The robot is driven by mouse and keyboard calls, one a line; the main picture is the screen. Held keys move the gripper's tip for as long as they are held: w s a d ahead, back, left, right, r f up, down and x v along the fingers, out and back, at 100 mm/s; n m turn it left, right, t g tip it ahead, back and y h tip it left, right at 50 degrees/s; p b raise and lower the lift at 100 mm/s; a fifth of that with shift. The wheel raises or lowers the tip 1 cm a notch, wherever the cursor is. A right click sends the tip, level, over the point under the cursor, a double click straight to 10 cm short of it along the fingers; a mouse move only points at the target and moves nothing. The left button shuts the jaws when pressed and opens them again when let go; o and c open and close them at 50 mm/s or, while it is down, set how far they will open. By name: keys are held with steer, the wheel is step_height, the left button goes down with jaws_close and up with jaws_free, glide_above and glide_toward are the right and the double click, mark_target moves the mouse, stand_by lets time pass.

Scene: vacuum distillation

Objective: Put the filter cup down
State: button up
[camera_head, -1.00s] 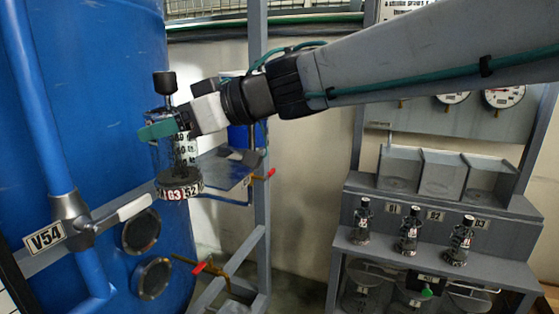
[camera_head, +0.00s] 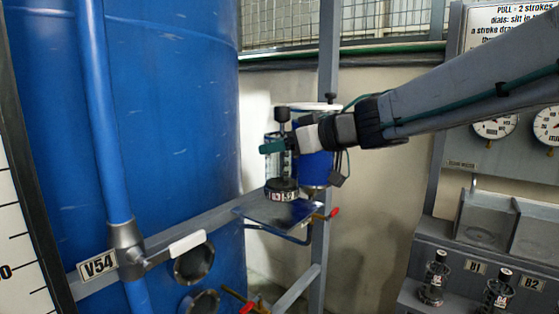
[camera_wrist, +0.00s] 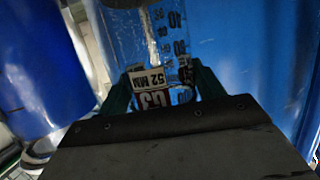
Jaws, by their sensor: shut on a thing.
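The filter cup (camera_head: 282,190) is a clear cylinder with printed marks, a dark base with a white-lettered band, and a dark knob on top. It is upright in the head view, with its base at the small metal shelf (camera_head: 258,208); I cannot tell whether it touches. My gripper (camera_head: 273,146) has green fingers and is shut on the cup's upper body from the side.
A large blue tank (camera_head: 160,120) fills the left, with a V54 valve (camera_head: 128,250) on a blue pipe. A smaller blue vessel (camera_head: 316,165) stands behind my gripper. Small bottles (camera_head: 434,278) stand lower right.

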mark_target(278, 159)
steer(key=shift+w+a, duration=0.25)
steer(key=shift+w, duration=0.3)
steer(key=shift+w+a, duration=0.25)
steer(key=shift+w, duration=0.3)
steer(key=shift+w+f, duration=0.1)
steer(key=shift+f, duration=1.7)
steer(key=shift+f, duration=0.2)
steer(key=o, duration=1.6)
steer(key=shift+o, duration=0.2)
steer(key=shift+r, duration=0.1)
